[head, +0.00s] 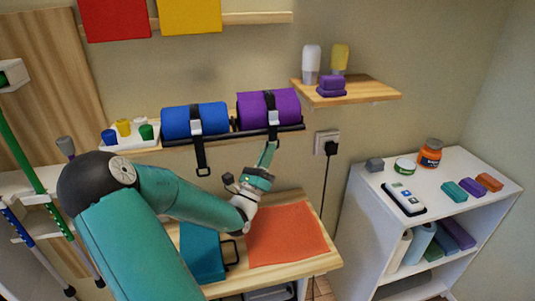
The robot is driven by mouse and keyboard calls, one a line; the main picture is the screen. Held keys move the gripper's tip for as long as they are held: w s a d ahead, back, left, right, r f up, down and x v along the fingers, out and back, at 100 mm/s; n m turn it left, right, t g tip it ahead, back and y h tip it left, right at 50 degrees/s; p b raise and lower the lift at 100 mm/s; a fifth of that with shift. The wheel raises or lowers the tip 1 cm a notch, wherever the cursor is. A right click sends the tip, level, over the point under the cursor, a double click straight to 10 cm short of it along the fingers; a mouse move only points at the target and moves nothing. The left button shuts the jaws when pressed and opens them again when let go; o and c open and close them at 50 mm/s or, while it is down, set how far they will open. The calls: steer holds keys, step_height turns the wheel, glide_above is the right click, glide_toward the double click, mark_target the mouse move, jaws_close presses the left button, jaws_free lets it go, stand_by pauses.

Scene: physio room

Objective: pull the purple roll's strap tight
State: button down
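The purple roll (285,106) lies on a dark rack on the wall, right of a blue roll (214,118). A black strap (269,98) with a pale buckle (271,118) goes around the purple roll. Its lower part runs down to my gripper (268,153), which is just below the rack. The strap's end is hidden or too small to see at the fingertips. Whether the fingers are closed on it cannot be told. The blue roll has its own black strap (200,152), hanging free with a loop at its end.
Below my gripper is a wooden table (325,262) with an orange cloth (288,235) and a teal block (202,250). A wall shelf (372,91) holds bottles and a purple block. A plugged-in cable (325,185) hangs right of my gripper. A white shelf unit (440,215) stands farther right.

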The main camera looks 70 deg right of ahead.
step_height(320, 180, down, 7)
steer(key=shift+r, duration=0.2)
stand_by(0.5)
steer(key=shift+f, duration=0.1)
steer(key=c, duration=1.5)
jaws_free()
steer(key=shift+c, duration=0.2)
steer(key=shift+w, duration=0.1)
steer(key=v, duration=0.7)
steer(key=shift+a, duration=0.25)
